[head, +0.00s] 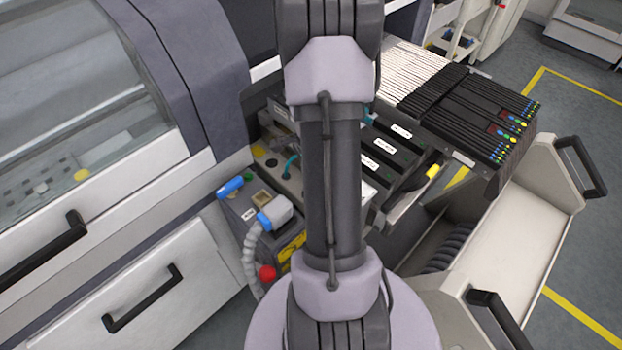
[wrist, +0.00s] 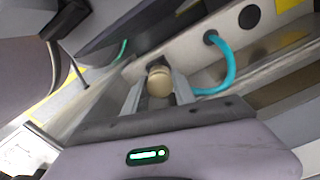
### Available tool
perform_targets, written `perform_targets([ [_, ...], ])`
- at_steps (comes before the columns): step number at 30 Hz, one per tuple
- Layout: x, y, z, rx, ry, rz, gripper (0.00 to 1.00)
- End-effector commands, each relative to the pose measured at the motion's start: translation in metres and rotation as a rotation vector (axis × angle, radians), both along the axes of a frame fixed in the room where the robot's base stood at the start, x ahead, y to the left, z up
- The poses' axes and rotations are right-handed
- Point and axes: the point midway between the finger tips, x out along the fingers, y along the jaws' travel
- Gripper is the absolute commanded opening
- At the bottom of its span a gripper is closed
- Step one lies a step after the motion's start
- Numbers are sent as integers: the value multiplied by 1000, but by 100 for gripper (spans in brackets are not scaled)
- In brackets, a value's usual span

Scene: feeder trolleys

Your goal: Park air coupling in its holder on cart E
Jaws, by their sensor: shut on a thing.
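In the wrist view my gripper (wrist: 158,88) is shut on the air coupling (wrist: 159,80), a tan, brass-like round piece between the two grey fingers. A teal hose (wrist: 232,68) runs from a hole in a pale panel and curves down behind the right finger; its join to the coupling is hidden. A piece of teal hose (head: 291,166) also shows in the head view, left of my arm. In the head view my arm hides the gripper and the coupling. I cannot pick out the holder or the cart E mark for certain.
A grey box (head: 241,211) with a blue connector (head: 272,217), ribbed hose and red knob (head: 267,272) stands left of my arm. Black feeders (head: 390,150) lie to the right. A cream cart (head: 510,225) with black handles stands at right. Machine drawers (head: 150,300) are at left.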

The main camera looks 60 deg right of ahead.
Motion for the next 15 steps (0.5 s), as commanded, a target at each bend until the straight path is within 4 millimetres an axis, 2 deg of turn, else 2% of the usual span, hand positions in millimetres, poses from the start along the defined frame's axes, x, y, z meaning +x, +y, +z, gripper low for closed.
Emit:
perform_targets([
  [15, 0, 0, -8, 0, 0, 0, 0],
])
